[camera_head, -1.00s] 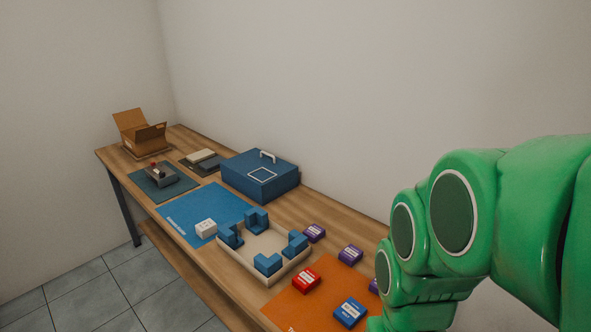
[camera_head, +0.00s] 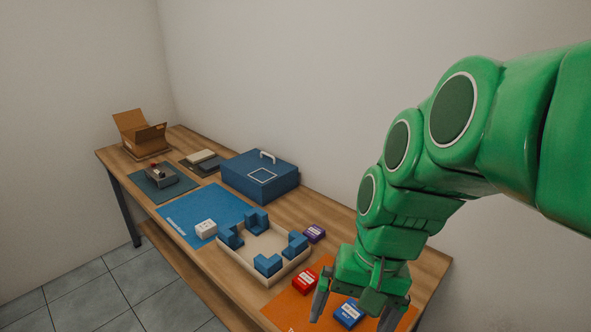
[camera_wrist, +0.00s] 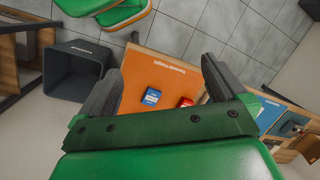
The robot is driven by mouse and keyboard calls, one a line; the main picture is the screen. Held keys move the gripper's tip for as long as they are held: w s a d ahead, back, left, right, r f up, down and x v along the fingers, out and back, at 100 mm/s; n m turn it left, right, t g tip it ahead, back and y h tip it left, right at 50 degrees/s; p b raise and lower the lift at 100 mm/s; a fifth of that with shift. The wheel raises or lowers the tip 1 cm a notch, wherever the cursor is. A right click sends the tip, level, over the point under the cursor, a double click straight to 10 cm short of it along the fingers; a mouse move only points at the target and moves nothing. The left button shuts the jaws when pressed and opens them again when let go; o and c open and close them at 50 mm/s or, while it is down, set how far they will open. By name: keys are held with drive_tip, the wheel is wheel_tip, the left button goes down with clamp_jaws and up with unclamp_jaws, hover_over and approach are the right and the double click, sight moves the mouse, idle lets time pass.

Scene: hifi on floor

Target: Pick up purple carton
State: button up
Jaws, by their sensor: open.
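One purple carton (camera_head: 314,233) lies on the table just right of the cream tray in the head view. My green arm covers the spot where other purple cartons lay. My gripper (camera_head: 352,311) points down above the orange mat (camera_head: 285,311), its two grey fingers spread and nothing held. The purple carton is farther back and left of the fingers. In the wrist view, my gripper (camera_wrist: 162,82) is open over the orange mat (camera_wrist: 160,72), and no purple carton shows there.
A red carton (camera_head: 302,281) and a blue carton (camera_head: 348,314) lie on the orange mat near my fingers. The cream tray (camera_head: 295,270) holds blue corner blocks. A blue case (camera_head: 260,175) stands behind it. A dark bin (camera_wrist: 75,70) shows in the wrist view.

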drive_tip(key=w+a+r+m+t+y, duration=0.15)
drive_tip(key=w+m, duration=0.25)
drive_tip(key=w, duration=0.5)
drive_tip(key=w+a+r+m+t+y, duration=0.1)
drive_tip(key=w+a+m+y, duration=0.2)
drive_tip(key=w, duration=0.6)
drive_tip(key=w+a+r+m+t+y, duration=0.15)
drive_tip(key=w+m, duration=0.25)
drive_tip(key=w, duration=0.5)
drive_tip(key=w+d+f+m+t, duration=0.1)
drive_tip(key=w+d+m+t, duration=0.1)
drive_tip(key=w+d+m, duration=0.35)
drive_tip(key=w+d+f+m+t, duration=0.2)
drive_tip(key=w+m, duration=0.1)
drive_tip(key=w, duration=0.6)
drive_tip(key=w+d+f+m+t, duration=0.1)
drive_tip(key=w+d+m+t, duration=0.3)
drive_tip(key=w, duration=0.3)
drive_tip(key=m+g, duration=0.1)
approach(315, 232)
drive_tip(key=shift+w+a+r+y, duration=0.1)
drive_tip(key=shift+w+a+y, duration=0.15)
drive_tip(key=shift+w+y, duration=0.2)
drive_tip(key=shift+w+a+f, duration=0.1)
drive_tip(key=shift+f, duration=0.25)
drive_tip(key=shift+f+x, duration=0.1)
drive_tip(key=shift+x, duration=1.8)
drive_tip(key=shift+f+x, duration=0.15)
drive_tip(key=shift+x, duration=1.75)
drive_tip(key=shift+c, duration=0.3)
